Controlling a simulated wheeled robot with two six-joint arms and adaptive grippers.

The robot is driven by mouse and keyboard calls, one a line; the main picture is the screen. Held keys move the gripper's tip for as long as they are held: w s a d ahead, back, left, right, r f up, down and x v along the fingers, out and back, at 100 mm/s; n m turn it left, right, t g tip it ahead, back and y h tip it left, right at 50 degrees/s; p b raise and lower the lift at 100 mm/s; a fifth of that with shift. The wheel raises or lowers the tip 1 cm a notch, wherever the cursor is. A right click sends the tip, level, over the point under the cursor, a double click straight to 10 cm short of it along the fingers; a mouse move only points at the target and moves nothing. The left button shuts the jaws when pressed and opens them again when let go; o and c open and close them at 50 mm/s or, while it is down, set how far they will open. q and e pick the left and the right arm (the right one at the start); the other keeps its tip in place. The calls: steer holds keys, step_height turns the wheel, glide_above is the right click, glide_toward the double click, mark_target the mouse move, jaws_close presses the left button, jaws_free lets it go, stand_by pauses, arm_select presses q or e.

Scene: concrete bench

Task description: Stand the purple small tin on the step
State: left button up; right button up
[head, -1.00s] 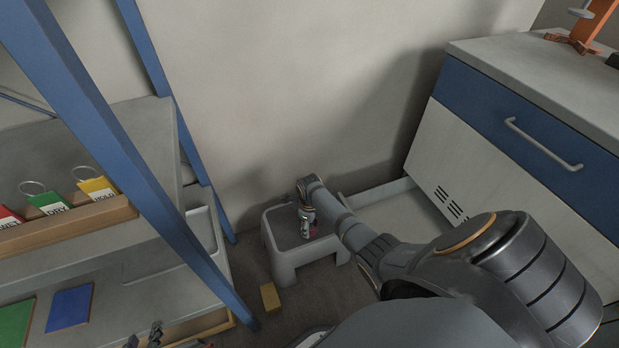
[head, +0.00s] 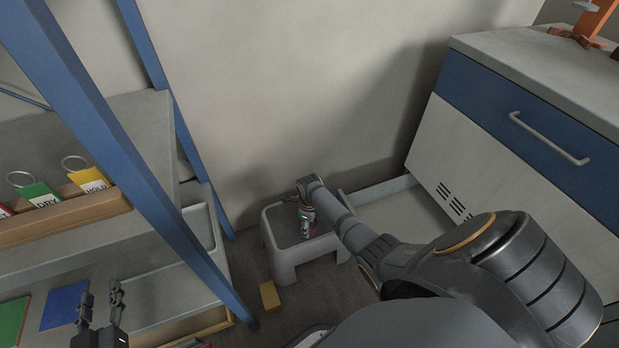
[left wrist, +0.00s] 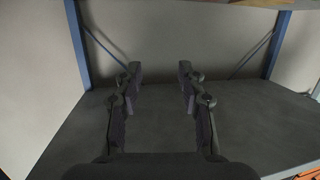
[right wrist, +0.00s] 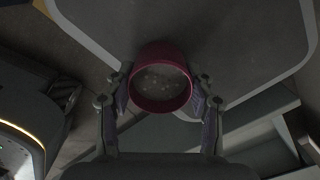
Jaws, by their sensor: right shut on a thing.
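The purple small tin (right wrist: 162,92) is between the fingers of my right gripper (right wrist: 161,100) in the right wrist view, its round open end facing the camera. In the head view only a small reddish part of the tin (head: 313,230) shows beside the right gripper (head: 306,226). The gripper is shut on it, over the top of the grey step (head: 284,256). Whether the tin touches the step I cannot tell. My left gripper (head: 100,304) is open and empty at the lower left; its spread fingers also show in the left wrist view (left wrist: 160,80).
A yellow block (head: 270,296) lies on the floor in front of the step. A blue-framed shelf (head: 150,170) with tags stands at the left. A blue-and-white cabinet (head: 520,130) stands at the right, and a wall is close behind the step.

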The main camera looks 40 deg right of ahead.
arm_select(q)
steer(key=shift+w+r, duration=0.1)
steer(key=shift+r, duration=0.1)
arm_select(e)
steer(key=shift+f, duration=0.1)
steer(key=o, duration=1.3)
